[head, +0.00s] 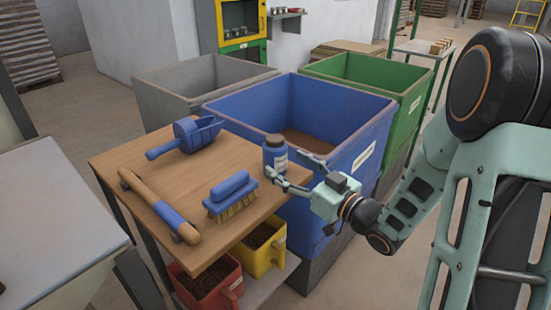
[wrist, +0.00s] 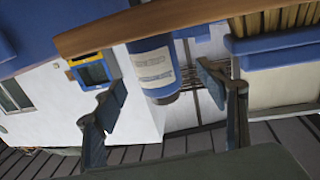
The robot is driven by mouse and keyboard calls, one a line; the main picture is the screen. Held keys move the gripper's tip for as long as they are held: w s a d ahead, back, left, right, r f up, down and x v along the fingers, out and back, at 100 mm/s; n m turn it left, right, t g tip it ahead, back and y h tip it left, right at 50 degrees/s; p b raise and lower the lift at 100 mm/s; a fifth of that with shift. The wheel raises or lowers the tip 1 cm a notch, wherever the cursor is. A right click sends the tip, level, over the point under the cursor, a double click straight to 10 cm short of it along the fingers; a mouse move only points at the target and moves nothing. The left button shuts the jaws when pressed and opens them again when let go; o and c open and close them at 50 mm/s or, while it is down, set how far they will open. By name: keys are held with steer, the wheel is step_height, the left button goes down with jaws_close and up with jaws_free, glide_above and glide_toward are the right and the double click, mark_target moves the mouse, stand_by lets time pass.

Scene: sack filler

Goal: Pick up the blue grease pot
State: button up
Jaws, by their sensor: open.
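The blue grease pot (head: 275,158), with a dark lid and a pale label, stands upright at the right corner of the wooden tabletop (head: 120,160). My gripper (head: 289,169) is open and reaches in from the right, its two fingers pointing at the pot. In the wrist view the pot (wrist: 153,68) shows upside down, ahead of and between the spread fingers of my gripper (wrist: 165,95). I see no clear contact between fingers and pot.
A large blue bin (head: 345,115) stands right behind the pot. Red (head: 215,285) and yellow (head: 262,255) containers sit on the shelf below.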

mark_target(275, 155)
steer(key=b+x, duration=0.1)
steer(key=x, duration=0.5)
steer(key=shift+w+d+f, duration=0.1)
steer(key=shift+d, duration=0.05)
steer(key=c, duration=1.5)
